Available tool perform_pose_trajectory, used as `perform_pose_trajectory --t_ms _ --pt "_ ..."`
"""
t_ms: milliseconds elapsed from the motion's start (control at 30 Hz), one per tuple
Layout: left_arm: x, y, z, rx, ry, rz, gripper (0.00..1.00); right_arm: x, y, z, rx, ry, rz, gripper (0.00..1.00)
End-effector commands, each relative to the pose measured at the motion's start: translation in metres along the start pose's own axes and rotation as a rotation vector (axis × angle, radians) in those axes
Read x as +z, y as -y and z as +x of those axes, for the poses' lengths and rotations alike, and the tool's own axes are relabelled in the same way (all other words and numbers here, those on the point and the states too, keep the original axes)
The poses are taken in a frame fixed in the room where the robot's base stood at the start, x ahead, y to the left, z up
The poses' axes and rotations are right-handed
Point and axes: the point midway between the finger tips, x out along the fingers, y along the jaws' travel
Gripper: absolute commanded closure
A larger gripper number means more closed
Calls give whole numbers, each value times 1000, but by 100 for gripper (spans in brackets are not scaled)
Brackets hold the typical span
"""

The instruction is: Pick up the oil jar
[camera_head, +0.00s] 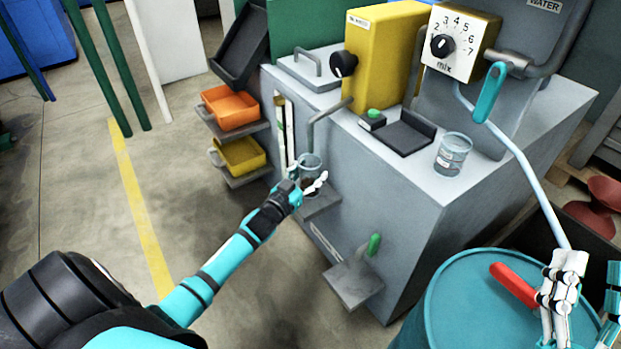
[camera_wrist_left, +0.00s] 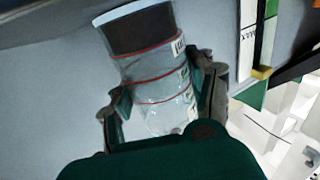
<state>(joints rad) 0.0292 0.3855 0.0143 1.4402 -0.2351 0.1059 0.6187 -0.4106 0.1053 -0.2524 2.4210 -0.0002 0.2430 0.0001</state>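A clear glass jar (camera_head: 311,167) with a label is at the small shelf on the front of the grey machine, under a bent spout. My left gripper (camera_head: 306,181) is at this jar. In the left wrist view the jar (camera_wrist_left: 155,75) shows red rings, a label and a dark round end, and lies between the two fingers of the left gripper (camera_wrist_left: 160,95). The fingers lie close along both sides; I cannot tell whether they press on it. My right gripper (camera_head: 566,285) is above the blue barrel, with nothing visible in it; its opening is unclear.
A second glass jar (camera_head: 453,155) stands on the machine top (camera_head: 465,185). Orange (camera_head: 231,107) and yellow (camera_head: 240,154) trays sit on side shelves. The blue barrel (camera_head: 470,310) with a red handle (camera_head: 514,285) stands at front right.

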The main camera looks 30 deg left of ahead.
Motion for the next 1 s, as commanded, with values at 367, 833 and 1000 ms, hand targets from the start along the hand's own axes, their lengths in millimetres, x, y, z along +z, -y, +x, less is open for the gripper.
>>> perform_pose_trajectory --t_ms 367,833,1000 --pt "-1 0 0 0 -2 0 88 0 0 0 0 1 0 60" --pt "-7 0 2 0 -2 -1 88 19 -2 0 5 119 -4 60" --pt "-10 -1 3 0 -2 -1 88 34 -5 -3 9 207 -8 60"
